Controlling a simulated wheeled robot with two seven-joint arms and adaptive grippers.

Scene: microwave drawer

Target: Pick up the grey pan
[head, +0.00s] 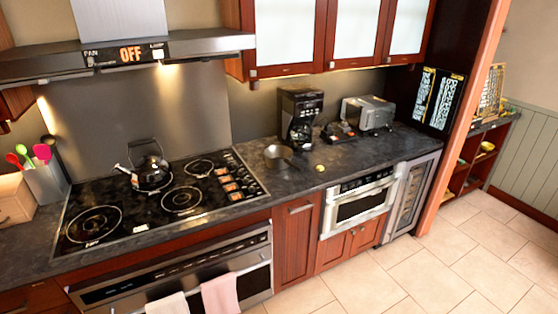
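A small grey pan (278,154) sits on the dark countertop (345,152), just right of the stove's control strip and in front of the coffee maker. A short handle seems to point toward the front right, but it is too small to be certain. Neither of my grippers is in view, and nothing is seen touching the pan.
A black coffee maker (301,117) stands behind the pan, with a toaster (367,113) farther right. A small yellow-green round object (320,168) lies right of the pan. A kettle (150,168) stands on the cooktop (180,198). Upper cabinets (330,36) hang above the counter. Tiled floor (465,240) is clear.

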